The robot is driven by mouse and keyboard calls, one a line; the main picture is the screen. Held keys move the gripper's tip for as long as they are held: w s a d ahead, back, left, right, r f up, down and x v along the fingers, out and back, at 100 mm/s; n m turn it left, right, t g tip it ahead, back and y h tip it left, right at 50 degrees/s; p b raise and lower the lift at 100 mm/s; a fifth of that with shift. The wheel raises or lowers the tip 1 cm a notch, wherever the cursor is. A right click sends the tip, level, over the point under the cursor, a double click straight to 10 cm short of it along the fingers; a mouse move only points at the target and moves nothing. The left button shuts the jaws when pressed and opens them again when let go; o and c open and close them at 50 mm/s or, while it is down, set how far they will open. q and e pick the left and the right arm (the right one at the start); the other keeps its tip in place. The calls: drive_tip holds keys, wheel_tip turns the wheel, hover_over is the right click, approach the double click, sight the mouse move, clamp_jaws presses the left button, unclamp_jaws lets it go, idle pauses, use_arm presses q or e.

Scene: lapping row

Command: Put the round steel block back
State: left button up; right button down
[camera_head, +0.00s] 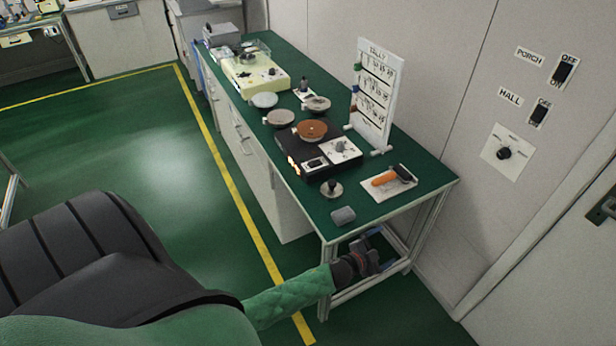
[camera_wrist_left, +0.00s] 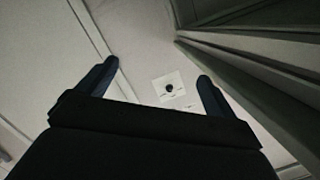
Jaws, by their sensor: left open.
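A round steel block with a dark knob (camera_head: 332,190) stands on the green bench top (camera_head: 405,206) near its front end, beside the black lapping machine (camera_head: 318,160). My left gripper (camera_head: 372,262) is beyond the near end of the bench, lower in the picture than the block and apart from it. In the left wrist view its two fingers (camera_wrist_left: 155,84) are spread, with nothing between them but the wall beyond. My right gripper is not in view.
A grey block (camera_head: 343,215) lies at the bench's front edge. An orange-handled tool (camera_head: 385,179) lies on a white sheet. Several round plates, such as a pale one (camera_head: 264,100), and a white rack board (camera_head: 374,95) stand farther back. A wall dial (camera_head: 504,153) is at right.

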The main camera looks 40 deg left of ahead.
use_arm(q)
drive_tip(key=s+a+f+n+g+y, duration=0.1)
drive_tip(key=s+f+n+g+y, duration=0.15)
drive_tip(key=s+f, duration=0.7)
drive_tip(key=s+a+f+n+g+y, duration=0.2)
drive_tip(key=s+f+n+g, duration=0.3)
drive_tip(key=f, duration=0.8)
drive_tip(key=s+d+f+g, duration=0.2)
drive_tip(key=s+f, duration=0.4)
drive_tip(key=s, duration=0.6)
drive_tip(key=s+d+f+g, duration=0.1)
drive_tip(key=s+f+g, duration=0.3)
drive_tip(key=s+f, duration=0.3)
drive_tip(key=s, duration=0.5)
drive_tip(key=shift+s+d+f+h, duration=0.15)
drive_tip(key=shift+d+f+h, duration=0.05)
drive_tip(key=shift+d+h, duration=0.2)
drive_tip(key=shift+n, duration=0.25)
